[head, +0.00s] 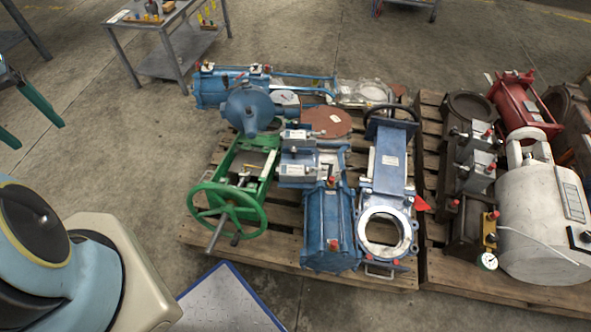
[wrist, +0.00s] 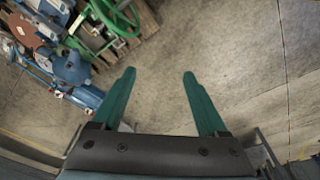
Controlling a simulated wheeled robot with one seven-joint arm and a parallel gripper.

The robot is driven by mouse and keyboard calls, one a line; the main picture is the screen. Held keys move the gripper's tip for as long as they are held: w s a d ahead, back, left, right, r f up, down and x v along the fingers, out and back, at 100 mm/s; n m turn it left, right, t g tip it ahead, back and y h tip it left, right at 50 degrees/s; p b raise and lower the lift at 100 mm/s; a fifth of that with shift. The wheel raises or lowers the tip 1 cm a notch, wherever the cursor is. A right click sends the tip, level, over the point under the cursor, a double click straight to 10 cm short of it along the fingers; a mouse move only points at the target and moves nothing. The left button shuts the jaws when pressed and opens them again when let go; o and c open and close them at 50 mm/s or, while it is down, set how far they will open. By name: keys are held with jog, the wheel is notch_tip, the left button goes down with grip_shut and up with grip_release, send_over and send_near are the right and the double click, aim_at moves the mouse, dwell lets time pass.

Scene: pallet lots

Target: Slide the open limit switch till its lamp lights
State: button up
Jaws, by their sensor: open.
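My gripper (head: 38,134) shows at the left edge of the head view, with two green fingers spread apart and nothing between them. I cannot tell which part is the open limit switch, and no lit lamp is discernible. Small boxes (head: 257,68) sit on the long blue actuator (head: 225,88) at the back of the left pallet. Grey boxes (head: 296,170) sit behind the front blue cylinder (head: 328,228).
The left pallet (head: 280,252) also carries a green handwheel (head: 228,208) and a blue gate valve (head: 390,165). The right pallet (head: 480,290) holds a white tank (head: 535,215) and a red actuator (head: 520,100). A metal table (head: 185,25) stands behind.

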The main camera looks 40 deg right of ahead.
jog(key=shift+o, duration=0.9)
jog(key=shift+w+d+f, duration=0.15)
jog(key=shift+f, duration=0.1)
jog(key=shift+o, duration=0.6)
jog(key=w+d+f+n+b, duration=0.2)
jog(key=w+d+f+b, duration=0.4)
jog(key=d+f+b, duration=0.3)
notch_tip(320, 180, down, 3)
jog(key=shift+w+d+r+g+h+b, duration=0.1)
jog(key=shift+w+d+g+h+b, duration=0.3)
jog(key=shift+d, duration=0.5)
jog(key=n+g+h+b, duration=0.1)
jog(key=n+g+b, duration=0.5)
jog(key=b, duration=1.5)
send_near(291, 170)
jog(key=shift+s+a+f+n+t, duration=0.1)
jog(key=shift+s+f+n+t, duration=0.55)
jog(key=shift+n+t, duration=0.3)
jog(key=shift+s+d+f, duration=0.2)
jog(key=shift+s+d, duration=0.1)
jog(key=b+x, duration=0.5)
jog(key=shift+a+f, duration=0.1)
jog(key=shift+x, duration=2.05)
